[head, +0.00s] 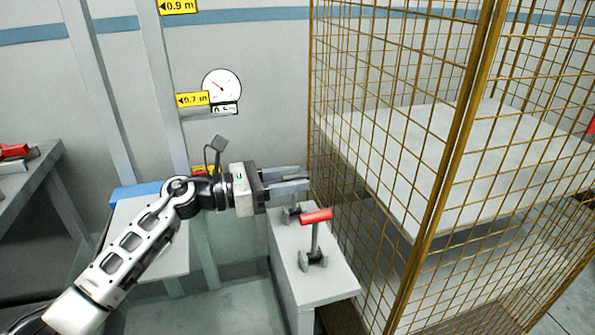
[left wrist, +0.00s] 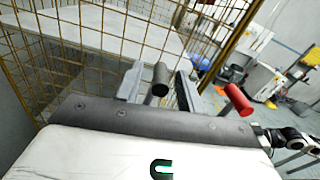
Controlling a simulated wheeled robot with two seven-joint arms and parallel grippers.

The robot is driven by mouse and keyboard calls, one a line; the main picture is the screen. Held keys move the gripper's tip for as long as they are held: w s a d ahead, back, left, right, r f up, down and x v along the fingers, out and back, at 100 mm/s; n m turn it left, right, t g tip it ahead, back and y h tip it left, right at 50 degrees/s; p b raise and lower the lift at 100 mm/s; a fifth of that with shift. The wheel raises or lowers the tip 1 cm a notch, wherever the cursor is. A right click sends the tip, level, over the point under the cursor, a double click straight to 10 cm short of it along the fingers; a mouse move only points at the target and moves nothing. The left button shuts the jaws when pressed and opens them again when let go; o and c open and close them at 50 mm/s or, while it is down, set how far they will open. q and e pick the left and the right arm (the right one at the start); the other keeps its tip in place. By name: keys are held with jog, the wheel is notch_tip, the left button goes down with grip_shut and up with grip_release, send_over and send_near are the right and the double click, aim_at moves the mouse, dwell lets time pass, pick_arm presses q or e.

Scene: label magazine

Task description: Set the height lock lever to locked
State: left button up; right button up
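Two levers stand on a grey pedestal (head: 318,285) beside the mesh cage. One has a red handle (head: 316,216) on an upright stem; the red handle also shows in the left wrist view (left wrist: 238,99), right of both fingers. The other has a dark handle (left wrist: 160,76), which shows between the fingers in the left wrist view; in the head view its top is hidden by the gripper. No lever marking is readable. My left gripper (head: 304,178) is open above the pedestal's far end, its fingers apart around or just short of the dark handle; contact cannot be told. My right gripper is out of view.
A yellow mesh cage (head: 447,170) with a grey platform (head: 430,150) inside stands close right of the pedestal. A round gauge (head: 222,86) and yellow height labels (head: 193,99) are behind. A grey bench (head: 40,185) is at far left.

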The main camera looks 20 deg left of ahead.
pick_arm(q)
jog(key=shift+w+d+r, duration=0.1)
jog(key=shift+w+d, duration=0.2)
jog(key=shift+d, duration=0.1)
jog(key=shift+w+d, duration=0.15)
jog(key=shift+d, duration=0.1)
grip_shut()
jog(key=shift+f, duration=0.2)
